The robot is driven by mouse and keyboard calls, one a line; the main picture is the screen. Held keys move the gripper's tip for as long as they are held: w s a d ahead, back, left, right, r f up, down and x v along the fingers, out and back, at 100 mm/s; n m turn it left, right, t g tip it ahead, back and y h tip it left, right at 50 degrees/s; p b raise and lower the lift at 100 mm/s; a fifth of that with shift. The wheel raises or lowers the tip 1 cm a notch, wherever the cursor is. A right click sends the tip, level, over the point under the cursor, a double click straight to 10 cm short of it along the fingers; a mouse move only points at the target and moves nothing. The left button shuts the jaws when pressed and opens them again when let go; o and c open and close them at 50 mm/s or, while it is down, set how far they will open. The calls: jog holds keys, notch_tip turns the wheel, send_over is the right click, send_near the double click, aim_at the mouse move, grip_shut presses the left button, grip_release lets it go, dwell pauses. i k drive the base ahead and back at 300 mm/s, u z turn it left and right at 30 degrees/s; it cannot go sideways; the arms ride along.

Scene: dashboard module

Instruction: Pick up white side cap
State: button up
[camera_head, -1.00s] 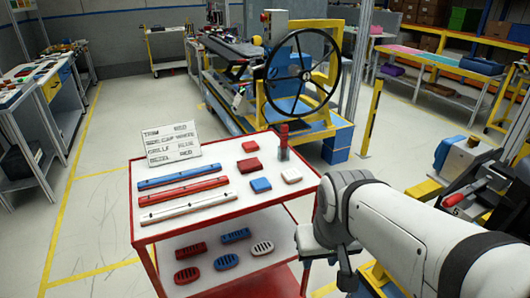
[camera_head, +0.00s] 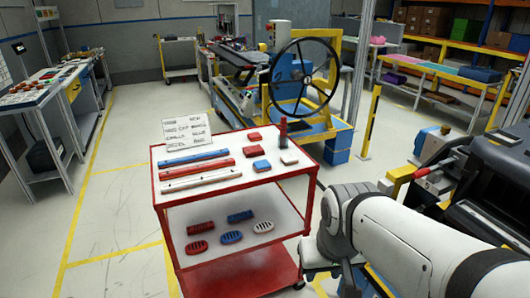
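A small white block, which looks like the white side cap (camera_head: 289,159), lies on the top shelf of the red-framed cart (camera_head: 170,198), near its right edge. A blue block (camera_head: 261,165) lies just left of it, and two red blocks (camera_head: 252,151) lie farther back. The white block is uncovered, with nothing touching it. My white arm comes in from the lower right and bends down beside the cart's right side. My gripper's fingers cannot be made out in this view.
Blue, red and white long strips (camera_head: 200,176) lie on the cart's left, before a lettered sign (camera_head: 188,134). A dark-red upright bottle-like item (camera_head: 283,130) stands behind the white block. Slotted grilles (camera_head: 232,237) lie on the lower shelf. A large-wheeled machine (camera_head: 305,75) stands behind.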

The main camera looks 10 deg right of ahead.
aim_at(287, 160)
jog(key=u, duration=0.3)
jog(key=k, duration=0.15)
jog(key=z, duration=0.4)
jog(key=i, duration=0.8)
jog(key=u, duration=0.05)
jog(key=k, duration=0.45)
jog(key=u, duration=0.6)
jog(key=i, duration=1.5)
jog(key=z, duration=0.65)
